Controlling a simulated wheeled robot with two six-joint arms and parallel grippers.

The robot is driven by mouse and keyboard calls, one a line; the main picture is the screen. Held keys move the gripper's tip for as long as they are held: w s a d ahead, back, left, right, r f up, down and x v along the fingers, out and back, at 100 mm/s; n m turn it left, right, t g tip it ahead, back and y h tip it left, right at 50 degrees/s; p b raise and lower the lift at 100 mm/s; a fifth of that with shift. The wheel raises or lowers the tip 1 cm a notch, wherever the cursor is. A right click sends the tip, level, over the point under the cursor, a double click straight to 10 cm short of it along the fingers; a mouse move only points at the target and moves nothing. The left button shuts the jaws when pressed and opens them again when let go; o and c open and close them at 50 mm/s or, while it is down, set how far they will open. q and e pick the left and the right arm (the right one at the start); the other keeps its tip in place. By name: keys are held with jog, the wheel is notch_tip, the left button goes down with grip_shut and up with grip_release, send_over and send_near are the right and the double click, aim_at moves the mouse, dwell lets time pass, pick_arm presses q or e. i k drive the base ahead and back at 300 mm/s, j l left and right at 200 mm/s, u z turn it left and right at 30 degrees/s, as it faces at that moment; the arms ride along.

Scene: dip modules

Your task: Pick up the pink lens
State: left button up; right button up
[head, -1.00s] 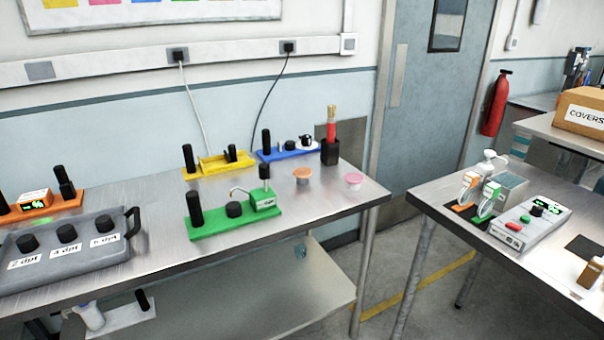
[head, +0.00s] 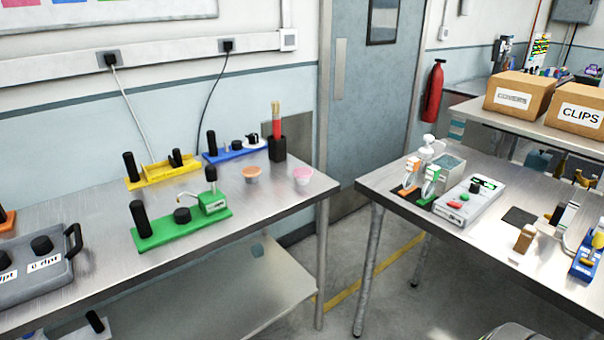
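The pink lens (head: 303,175) is a small round pink-topped piece near the right end of the left metal table. An orange lens (head: 252,173) of similar shape sits just left of it. A black holder with a red-handled brush (head: 277,145) stands behind and between them. Neither of my grippers shows in the head view.
A green module (head: 184,225), a yellow module (head: 160,173) and a blue module (head: 232,150) stand on the left table (head: 110,285). A grey case (head: 35,265) is at its left. A floor gap separates it from the right table (head: 470,250), which holds a control box (head: 468,202) and other devices.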

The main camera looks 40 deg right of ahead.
aim_at(300, 172)
jog(key=z, duration=0.5)
jog(key=l+z, duration=0.15)
jog(key=z, duration=0.25)
jog(key=i+z, duration=0.15)
jog(key=z, duration=0.2)
jog(key=i+l+z, duration=0.1)
jog(key=z, duration=0.3)
jog(key=i+l+z, duration=0.1)
jog(key=z, duration=0.3)
